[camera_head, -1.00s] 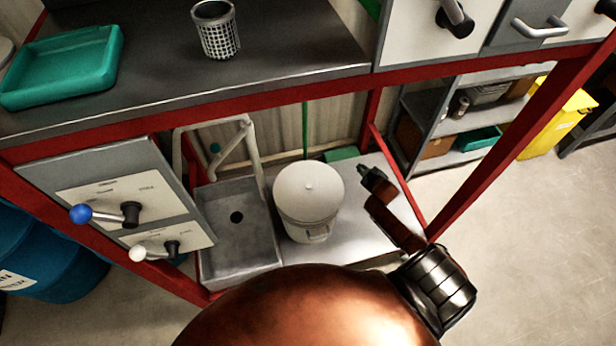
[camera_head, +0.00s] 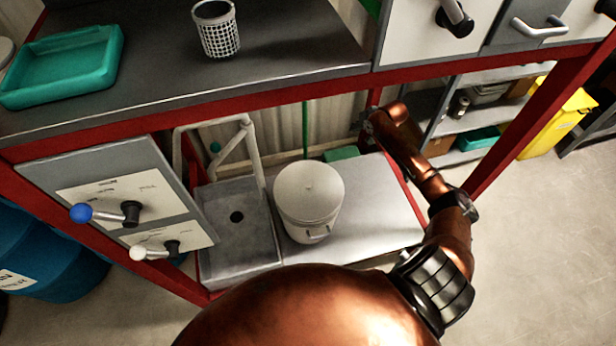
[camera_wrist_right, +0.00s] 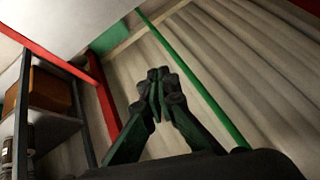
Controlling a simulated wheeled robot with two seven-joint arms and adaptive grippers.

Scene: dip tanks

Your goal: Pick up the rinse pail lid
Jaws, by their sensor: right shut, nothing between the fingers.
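The rinse pail (camera_head: 307,215) is a pale upright bucket on the low metal bench beside the sink. Its round lid (camera_head: 309,190), with a small knob in the middle, sits on top of it. My right gripper (camera_head: 368,118) is behind and to the right of the pail, apart from the lid, near a red post. In the right wrist view my right gripper (camera_wrist_right: 157,85) is shut and empty, with the corrugated wall beyond it. The lid does not show in that view. My left gripper is not in view.
A grey sink basin (camera_head: 238,245) with a bent pipe adjoins the pail on the left. A green block (camera_head: 342,153) lies behind the pail. Red frame posts and a shelf (camera_head: 462,150) stand to the right. The bench (camera_head: 375,225) right of the pail is bare.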

